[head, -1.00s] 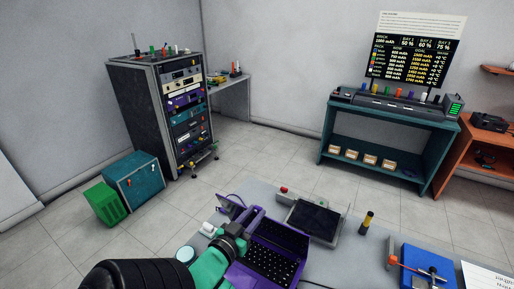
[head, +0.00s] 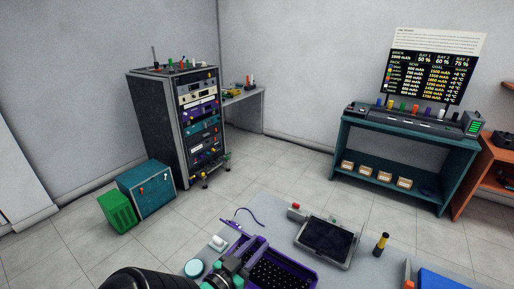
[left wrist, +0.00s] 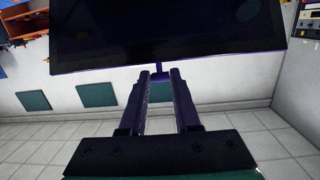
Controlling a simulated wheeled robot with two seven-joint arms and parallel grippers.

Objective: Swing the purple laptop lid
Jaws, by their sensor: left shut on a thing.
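The purple laptop (head: 285,268) stands on the grey table, its dark keyboard partly visible at the bottom of the head view. Its lid shows in the left wrist view as a wide dark screen (left wrist: 170,30) with a thin purple rim. A small purple tab on the lid's edge lies between my left fingertips. My left gripper (head: 252,247) is shut on this tab; it also shows in the left wrist view (left wrist: 160,76). In the head view my left arm and gripper hide the laptop's left part. The lid's exact angle is hard to tell. My right gripper is out of view.
A tablet-like device (head: 327,240) lies close right of the laptop. A black and yellow cylinder (head: 381,244) stands farther right, with a blue object (head: 447,279) near the lower edge. A round teal-topped item (head: 194,268) and a white item (head: 217,242) sit left of the laptop.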

